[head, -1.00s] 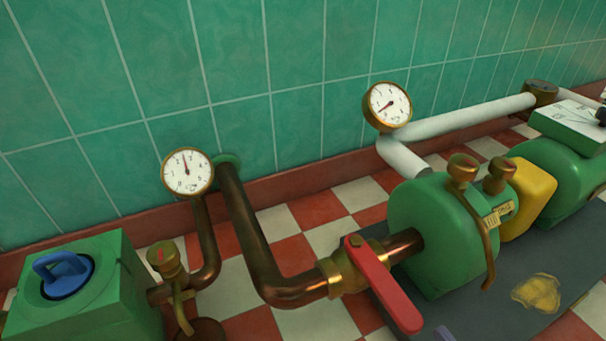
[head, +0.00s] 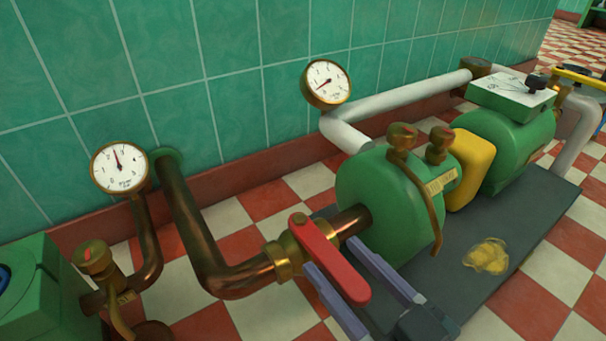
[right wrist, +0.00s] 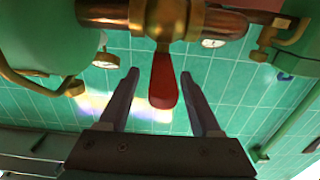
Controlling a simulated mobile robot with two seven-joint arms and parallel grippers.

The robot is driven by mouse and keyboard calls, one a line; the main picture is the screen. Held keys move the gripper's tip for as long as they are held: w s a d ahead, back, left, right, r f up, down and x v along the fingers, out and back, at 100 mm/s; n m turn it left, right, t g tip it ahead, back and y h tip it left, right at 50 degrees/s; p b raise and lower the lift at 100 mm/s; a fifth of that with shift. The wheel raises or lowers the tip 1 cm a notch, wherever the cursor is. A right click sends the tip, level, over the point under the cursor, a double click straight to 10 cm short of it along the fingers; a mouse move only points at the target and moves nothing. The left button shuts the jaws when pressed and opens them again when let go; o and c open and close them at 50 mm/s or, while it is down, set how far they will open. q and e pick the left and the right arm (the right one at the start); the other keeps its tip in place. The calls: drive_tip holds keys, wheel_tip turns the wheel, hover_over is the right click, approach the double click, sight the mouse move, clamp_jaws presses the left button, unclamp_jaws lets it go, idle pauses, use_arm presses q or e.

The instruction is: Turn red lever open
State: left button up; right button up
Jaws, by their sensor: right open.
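The red lever (head: 330,260) is fixed on a brass valve (head: 287,255) in the copper pipe (head: 205,255). It slants down and to the right, away from the pipe, in the head view. My right gripper (head: 332,256) is open, with one finger on each side of the lever. In the right wrist view, the lever (right wrist: 163,82) hangs between the two spread fingers of the gripper (right wrist: 160,75), with a gap on both sides. My left gripper does not show.
A green pump body (head: 385,200) with brass fittings stands right of the valve. Two round gauges, a left one (head: 119,167) and a right one (head: 326,83), are near the tiled wall. A brass valve (head: 95,258) stands at the left. A dark base plate (head: 510,240) lies beneath.

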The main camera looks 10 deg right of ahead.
drive_tip(key=shift+w+a, duration=0.1)
drive_tip(key=shift+a, duration=0.15)
drive_tip(key=c, duration=0.5)
drive_tip(key=shift+d, duration=0.1)
clamp_jaws()
idle(0.4)
